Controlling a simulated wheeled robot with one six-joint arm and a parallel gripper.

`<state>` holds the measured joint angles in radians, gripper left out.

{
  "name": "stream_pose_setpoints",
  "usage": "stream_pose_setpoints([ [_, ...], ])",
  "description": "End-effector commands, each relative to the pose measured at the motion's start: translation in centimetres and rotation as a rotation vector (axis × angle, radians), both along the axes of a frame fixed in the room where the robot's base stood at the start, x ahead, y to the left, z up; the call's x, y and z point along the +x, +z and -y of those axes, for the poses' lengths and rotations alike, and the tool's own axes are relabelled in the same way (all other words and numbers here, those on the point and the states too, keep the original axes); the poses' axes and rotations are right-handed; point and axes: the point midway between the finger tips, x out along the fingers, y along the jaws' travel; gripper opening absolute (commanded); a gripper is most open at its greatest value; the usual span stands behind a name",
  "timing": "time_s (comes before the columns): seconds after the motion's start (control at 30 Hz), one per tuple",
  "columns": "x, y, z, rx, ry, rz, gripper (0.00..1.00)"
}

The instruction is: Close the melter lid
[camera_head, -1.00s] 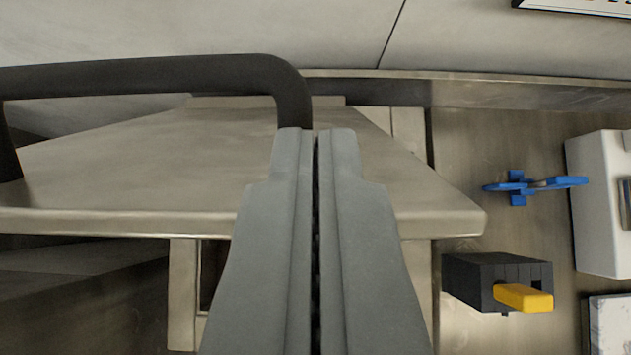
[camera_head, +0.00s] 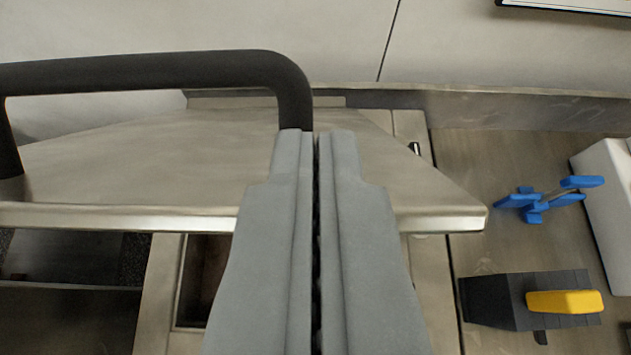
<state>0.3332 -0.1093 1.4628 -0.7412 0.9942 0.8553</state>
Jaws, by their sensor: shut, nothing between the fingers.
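The melter lid (camera_head: 150,165) is a flat grey metal panel across the middle left, with its near edge raised over an opening below. A black bar handle (camera_head: 150,72) arches over it from the left and comes down near my fingertips. My gripper (camera_head: 316,135) is shut and empty, its tips in front of the lid beside the right leg of the handle. I cannot tell whether the tips touch the lid or the handle. The melter body (camera_head: 160,290) shows below the lid, with a dark recess at left. My fingers hide part of the lid's right side.
At right on the counter (camera_head: 480,150) are a blue clamp-like tool (camera_head: 535,205), a black block with a yellow handle (camera_head: 530,300) and a white box (camera_head: 605,185). A pale wall (camera_head: 500,50) stands behind.

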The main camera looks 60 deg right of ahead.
Motion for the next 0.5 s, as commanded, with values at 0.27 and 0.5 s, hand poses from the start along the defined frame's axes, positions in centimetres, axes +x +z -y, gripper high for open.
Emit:
stream_pose_setpoints([
  [0.27,-1.9,-3.7,-3.4,-0.125,0.005,0.069,0.00],
  [0.5,-3.3,-7.2,-5.7,-0.233,0.004,0.134,0.00],
])
